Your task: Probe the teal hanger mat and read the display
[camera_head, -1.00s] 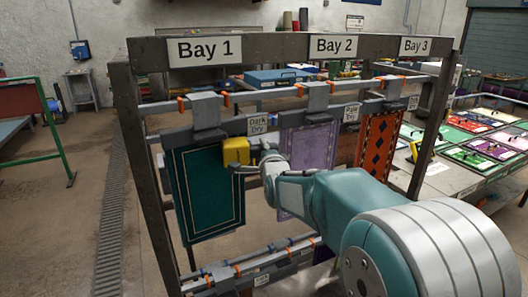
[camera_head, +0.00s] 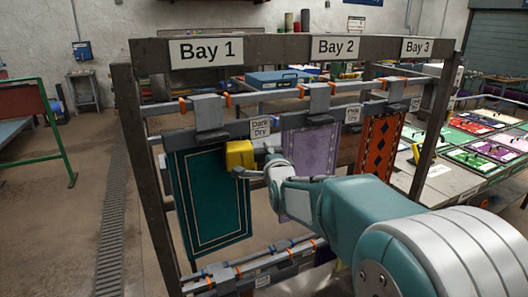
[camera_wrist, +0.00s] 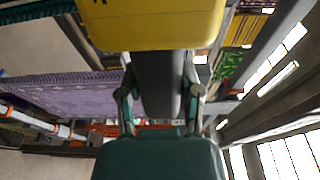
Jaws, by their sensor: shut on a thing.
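The teal hanger mat (camera_head: 208,200), with pale border lines, hangs under the Bay 1 sign (camera_head: 206,51) on the left of the rack. My gripper (camera_head: 266,168) is at the mat's right side, shut on the dark handle of a yellow probe meter (camera_head: 240,156). The meter overlaps the mat's upper right part in the head view; I cannot tell whether it touches. In the wrist view the yellow body (camera_wrist: 150,25) fills the top and my gripper's fingers (camera_wrist: 162,92) close around the dark handle. The display face is not visible.
A purple mat (camera_head: 312,155) hangs in Bay 2 and an orange patterned mat (camera_head: 380,147) in Bay 3. A "Dark Dry" label (camera_head: 260,128) is on the rail. The dark rack posts (camera_head: 146,180) and lower clamp rail (camera_head: 250,268) frame the space. Sample mats lie on a table at right.

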